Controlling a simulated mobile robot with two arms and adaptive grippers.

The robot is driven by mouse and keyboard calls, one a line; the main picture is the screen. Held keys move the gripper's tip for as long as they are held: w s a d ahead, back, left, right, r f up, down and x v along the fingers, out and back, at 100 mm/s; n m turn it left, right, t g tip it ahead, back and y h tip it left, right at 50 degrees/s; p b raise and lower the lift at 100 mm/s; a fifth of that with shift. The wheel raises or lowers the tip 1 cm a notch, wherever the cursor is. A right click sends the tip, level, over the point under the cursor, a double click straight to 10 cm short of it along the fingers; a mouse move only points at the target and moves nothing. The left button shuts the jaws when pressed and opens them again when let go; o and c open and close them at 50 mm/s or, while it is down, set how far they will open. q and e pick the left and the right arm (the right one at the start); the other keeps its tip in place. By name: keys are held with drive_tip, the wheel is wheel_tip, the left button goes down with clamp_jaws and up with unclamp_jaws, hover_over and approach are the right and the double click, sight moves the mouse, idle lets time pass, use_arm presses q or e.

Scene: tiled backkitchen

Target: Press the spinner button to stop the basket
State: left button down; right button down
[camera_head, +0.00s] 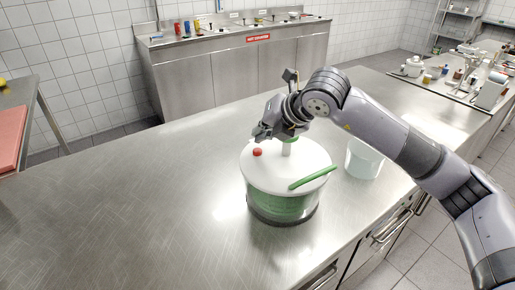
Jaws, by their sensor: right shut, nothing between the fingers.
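The salad spinner (285,180) stands on the steel counter, with a white lid, a green see-through bowl and a dark base. A red button (257,152) sits on the lid's left rear part. A green handle (313,178) lies across the lid's front right, and a short green-topped post (289,146) rises near the middle. My right gripper (262,136) is shut and empty, just above and behind the red button. I cannot tell whether it touches the button. Whether the basket turns cannot be told. My left gripper is not in view.
A clear container (364,160) stands right of the spinner, close under my right arm. The steel counter (140,200) is bare to the left. A sink unit (235,62) with bottles stands at the back wall. Several items crowd the counter at the far right.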

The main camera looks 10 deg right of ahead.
sight(261, 149)
drive_tip(key=shift+r+p, duration=0.8)
drive_tip(key=shift+r, duration=1.45)
drive_tip(key=shift+f, duration=0.1)
